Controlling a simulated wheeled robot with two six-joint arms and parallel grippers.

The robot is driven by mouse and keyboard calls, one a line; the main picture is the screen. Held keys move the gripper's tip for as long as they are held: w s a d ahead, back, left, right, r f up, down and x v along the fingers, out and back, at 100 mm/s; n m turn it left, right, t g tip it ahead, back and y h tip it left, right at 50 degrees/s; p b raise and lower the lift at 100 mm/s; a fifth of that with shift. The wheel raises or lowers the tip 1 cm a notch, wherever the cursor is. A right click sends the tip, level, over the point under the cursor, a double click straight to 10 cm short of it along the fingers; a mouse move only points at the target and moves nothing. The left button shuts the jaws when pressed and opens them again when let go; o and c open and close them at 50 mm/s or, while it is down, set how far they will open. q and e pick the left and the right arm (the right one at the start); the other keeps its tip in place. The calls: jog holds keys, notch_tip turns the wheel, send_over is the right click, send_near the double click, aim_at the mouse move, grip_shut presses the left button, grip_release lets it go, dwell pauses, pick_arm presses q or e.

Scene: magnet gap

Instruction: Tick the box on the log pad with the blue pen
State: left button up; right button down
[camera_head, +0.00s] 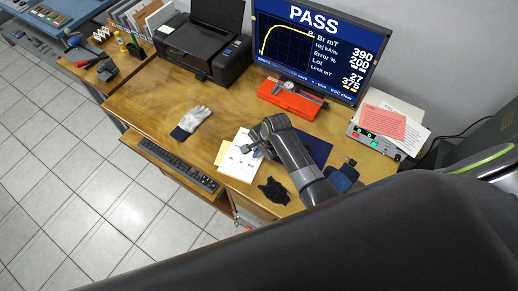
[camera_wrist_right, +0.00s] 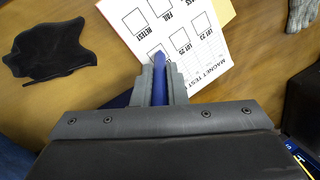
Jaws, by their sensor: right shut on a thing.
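The log pad (camera_head: 238,163) is a white sheet on the wooden desk. In the right wrist view the pad (camera_wrist_right: 190,62) shows printed boxes, with labels including RETEST, FAIL, LOT 25 and LOT 23, and the heading MAGNET TEST. My right gripper (camera_head: 250,148) is over the pad's upper right part in the head view. In the right wrist view its fingers (camera_wrist_right: 159,88) are shut on the blue pen (camera_wrist_right: 159,78). The pen tip points at the pad and overlaps a box near its edge. I cannot tell whether it touches the paper. My left gripper is not in view.
A black cloth-like item (camera_head: 273,190) lies right of the pad, and a grey glove (camera_head: 194,121) lies left. A keyboard (camera_head: 180,166) is at the front edge. Behind are an orange case with a caliper (camera_head: 291,96), a printer (camera_head: 204,48) and a monitor showing PASS (camera_head: 318,48).

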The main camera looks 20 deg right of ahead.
jog(key=shift+f, duration=0.1)
jog(key=shift+d+p, duration=0.6)
dwell(1.3)
jog(key=shift+r+p, duration=1.6)
jog(key=shift+r, duration=1.35)
